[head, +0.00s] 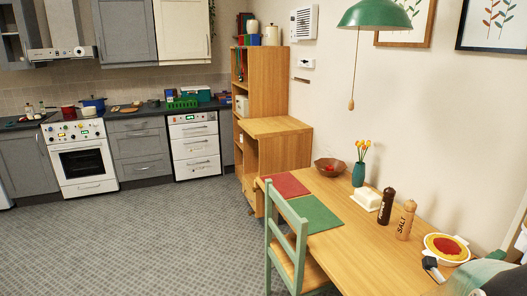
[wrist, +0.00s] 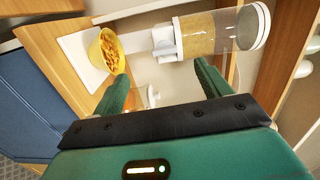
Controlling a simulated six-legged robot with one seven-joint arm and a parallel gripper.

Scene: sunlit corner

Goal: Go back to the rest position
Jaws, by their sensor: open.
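My gripper (wrist: 161,72) has two green fingers spread wide apart in the wrist view, with nothing held between them. Past the fingertips, a clear cylinder of grain or cereal (wrist: 211,34) is on a white dispenser (wrist: 163,38). A yellow bowl (wrist: 103,50) filled with orange pieces sits on a white base by the left finger. The gap between gripper and dispenser is hard to judge. In the head view, I cannot clearly make out the gripper; a blurred dark and green shape is at the lower right corner.
A wooden table (head: 368,240) carries a salt mill (head: 405,220), a dark mill (head: 386,206), a butter dish (head: 366,199), a flower vase (head: 358,174) and a wooden bowl (head: 330,167). A green chair (head: 290,245) stands at its left. The grey floor (head: 140,245) is clear.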

